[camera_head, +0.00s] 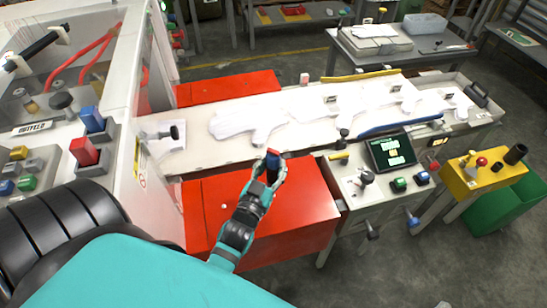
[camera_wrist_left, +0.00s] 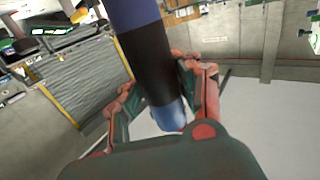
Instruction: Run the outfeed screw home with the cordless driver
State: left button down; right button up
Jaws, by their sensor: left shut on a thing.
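My left gripper (camera_head: 271,168) is above the red cabinet at the front of the conveyor, shut on a blue and black cylindrical tool (camera_head: 273,158), which looks like the cordless driver. In the left wrist view the driver (camera_wrist_left: 146,62) passes between the two fingers, with a dark middle and a light blue end. Its bit cannot be made out. The outfeed screw cannot be picked out for sure. A label reading "OUTFEED" (camera_head: 32,128) is on the machine at the left. My right gripper is not in view.
A conveyor (camera_head: 195,150) with white gloves runs across the middle. A control panel with a screen (camera_head: 391,151), a yellow button box (camera_head: 478,176) and a green bin (camera_head: 508,205) are at the right. Open floor lies at the lower right.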

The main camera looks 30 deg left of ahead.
aim_at(272, 154)
pick_arm(q)
jog(key=shift+r+p, duration=2.75)
jog(key=shift+r, duration=0.25)
